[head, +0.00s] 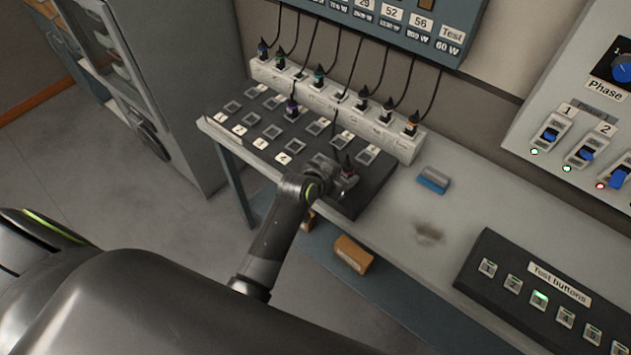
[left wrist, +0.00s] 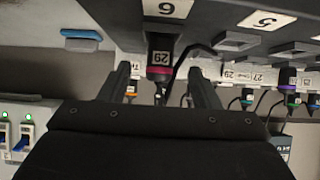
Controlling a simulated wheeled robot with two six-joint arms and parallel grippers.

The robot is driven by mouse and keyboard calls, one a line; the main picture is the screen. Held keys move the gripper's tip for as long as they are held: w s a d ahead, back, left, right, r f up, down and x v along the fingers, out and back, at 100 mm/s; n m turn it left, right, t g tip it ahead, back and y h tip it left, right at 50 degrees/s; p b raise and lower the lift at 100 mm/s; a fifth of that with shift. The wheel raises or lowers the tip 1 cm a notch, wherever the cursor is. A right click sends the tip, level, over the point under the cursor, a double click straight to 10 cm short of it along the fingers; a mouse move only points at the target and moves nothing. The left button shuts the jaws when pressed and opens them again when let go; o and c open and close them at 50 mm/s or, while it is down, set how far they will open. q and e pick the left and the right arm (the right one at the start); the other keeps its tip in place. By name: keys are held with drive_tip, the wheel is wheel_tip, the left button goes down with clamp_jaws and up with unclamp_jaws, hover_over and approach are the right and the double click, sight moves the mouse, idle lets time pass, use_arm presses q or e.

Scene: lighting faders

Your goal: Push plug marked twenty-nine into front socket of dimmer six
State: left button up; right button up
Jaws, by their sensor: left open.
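The plug marked 29 (left wrist: 160,58), dark with a magenta ring, stands at the front socket by the label 6 (left wrist: 167,8) in the left wrist view. Its end meets the socket face; how deep it sits I cannot tell. In the head view the plug (head: 347,168) is upright at the near right end of the dark dimmer block (head: 262,152). My left gripper (head: 335,178) is open around it. In the left wrist view the fingers of the left gripper (left wrist: 161,80) stand either side of the plug with gaps. My right gripper is not in view.
A white strip (head: 320,98) with several corded plugs runs behind the block. A purple-ringed plug (head: 292,107) stands in another dimmer socket. A blue-and-grey eraser-like block (head: 433,180) and the test buttons panel (head: 545,295) are to the right. The bench between them is mostly clear.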

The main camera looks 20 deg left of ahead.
use_arm(q)
drive_tip(key=b+v, duration=0.1)
drive_tip(key=v, duration=1.4)
drive_tip(key=shift+a, duration=0.1)
drive_tip(key=s+a+f+n+g+y+b, duration=0.1)
drive_tip(key=s+a+f+g, duration=0.1)
drive_tip(key=f, duration=0.9)
drive_tip(key=s+a+f+n+g+y+b, duration=0.1)
drive_tip(key=s+f, duration=0.2)
drive_tip(key=f, duration=0.7)
drive_tip(key=s+a+f+n+g+b, duration=0.1)
drive_tip(key=s+a+f+g, duration=0.1)
drive_tip(key=f, duration=0.9)
drive_tip(key=s+a+f+g, duration=0.1)
drive_tip(key=s+a+f, duration=0.1)
drive_tip(key=s+f, duration=0.5)
drive_tip(key=s+a+f+g+y+b, duration=0.1)
drive_tip(key=s+f, duration=0.5)
drive_tip(key=s, duration=0.7)
drive_tip(key=s+a+f+n+g+y+b, duration=0.1)
drive_tip(key=s+a+f+g, duration=0.1)
drive_tip(key=s+a+f, duration=0.2)
drive_tip(key=s+f, duration=0.3)
drive_tip(key=s, duration=0.3)
drive_tip(key=shift+a+f+g, duration=0.3)
drive_tip(key=shift+a, duration=0.1)
